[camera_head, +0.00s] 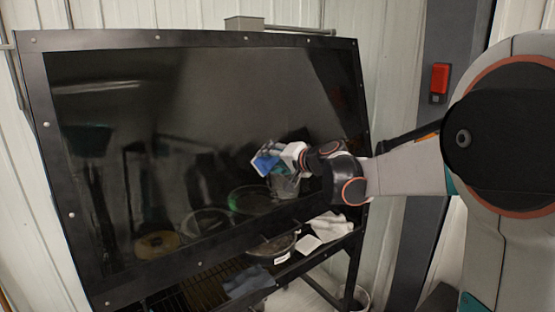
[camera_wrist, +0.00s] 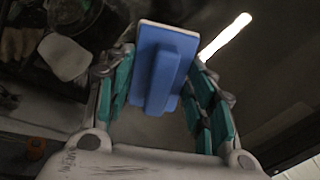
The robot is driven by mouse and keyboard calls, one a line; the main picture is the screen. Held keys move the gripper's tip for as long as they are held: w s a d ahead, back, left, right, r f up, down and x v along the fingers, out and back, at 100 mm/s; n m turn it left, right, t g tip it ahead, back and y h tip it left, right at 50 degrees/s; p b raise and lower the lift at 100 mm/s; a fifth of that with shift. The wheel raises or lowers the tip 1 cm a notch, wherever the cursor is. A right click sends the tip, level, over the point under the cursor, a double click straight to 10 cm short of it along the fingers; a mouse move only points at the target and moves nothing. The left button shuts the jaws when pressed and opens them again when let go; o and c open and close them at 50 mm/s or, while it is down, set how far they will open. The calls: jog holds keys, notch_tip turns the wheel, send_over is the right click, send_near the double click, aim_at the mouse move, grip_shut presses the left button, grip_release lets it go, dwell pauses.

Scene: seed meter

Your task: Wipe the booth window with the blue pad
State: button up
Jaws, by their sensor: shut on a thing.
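The booth window (camera_head: 180,110) is a large dark, glossy pane in a black bolted frame in the head view. The blue pad (camera_head: 264,163) is in front of its lower right part. In the wrist view the pad (camera_wrist: 180,48) is a blue block with a raised grip and a pale face edge. My gripper (camera_head: 283,158) is shut on the grip, and its teal-lined fingers (camera_wrist: 160,82) lie either side of it. I cannot tell whether the pad touches the pane. Its wiping face is hidden in the wrist view.
Below the window, a rack holds a dark round pan (camera_head: 273,246), a grey-blue cloth (camera_head: 248,282) and white cloths (camera_head: 331,226). Dim round dishes show in the pane. A red box (camera_head: 440,78) is on the grey post at right. The pane's upper left is clear.

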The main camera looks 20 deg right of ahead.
jog(key=shift+a, duration=0.15)
jog(key=shift+s+a, duration=0.4)
jog(key=shift+a, duration=0.7)
jog(key=shift+s+a, duration=0.4)
jog(key=shift+a, duration=0.75)
jog(key=shift+s+a, duration=0.4)
jog(key=shift+a, duration=0.7)
jog(key=p+v, duration=0.2)
jog(key=v, duration=0.4)
jog(key=shift+s, duration=0.15)
jog(key=shift+p+v, duration=0.5)
jog(key=shift+v, duration=1)
